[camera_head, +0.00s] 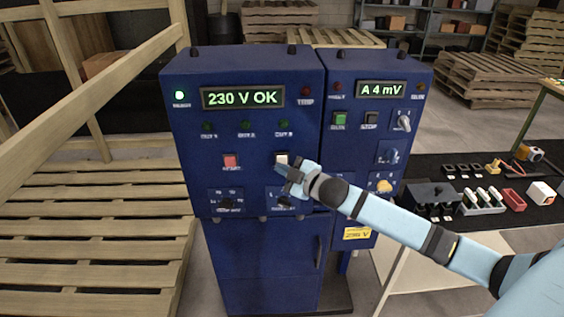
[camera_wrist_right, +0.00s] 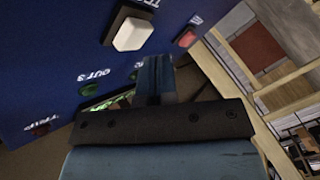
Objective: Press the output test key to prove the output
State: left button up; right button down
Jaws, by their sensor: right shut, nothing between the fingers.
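The blue control cabinet (camera_head: 247,180) faces me, its display (camera_head: 243,97) reading "230 V OK". A white square key (camera_head: 282,158), likely the output test key, sits on its front below the right-hand lamp of the OUT row. It shows large in the right wrist view (camera_wrist_right: 131,33), with its label partly cut off. My right gripper (camera_head: 284,171) is shut and empty, its fingertips just below the white key. In the right wrist view the closed fingers (camera_wrist_right: 155,72) point at the panel beside the key; I cannot tell whether they touch the panel. My left gripper is out of view.
A red key (camera_head: 230,162) sits left of the white one. Dark green OUT lamps (camera_head: 245,125) are above, rotary knobs (camera_head: 228,203) below. A second cabinet (camera_head: 378,130) reading "A 4 mV" adjoins at right. Pallets (camera_head: 90,220) stand left; a black-topped table (camera_head: 480,170) with parts stands right.

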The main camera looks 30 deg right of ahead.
jog(key=shift+w, duration=0.1)
jog(key=shift+w+d, duration=0.25)
jog(key=shift+w+d+p, duration=0.25)
jog(key=shift+w+p, duration=0.05)
jog(key=shift+w, duration=0.15)
dwell(0.8)
jog(key=shift+s+a, duration=0.1)
jog(key=shift+s, duration=0.05)
jog(key=shift+s+a+p, duration=0.3)
jog(key=shift+s+a, duration=0.1)
jog(key=shift+s, duration=0.25)
jog(key=s+a, duration=0.1)
jog(key=s+p, duration=0.1)
jog(key=s, duration=0.1)
jog(key=s+a, duration=0.1)
jog(key=shift+s+a, duration=0.15)
jog(key=shift+a, duration=0.15)
dwell(0.3)
dwell(0.7)
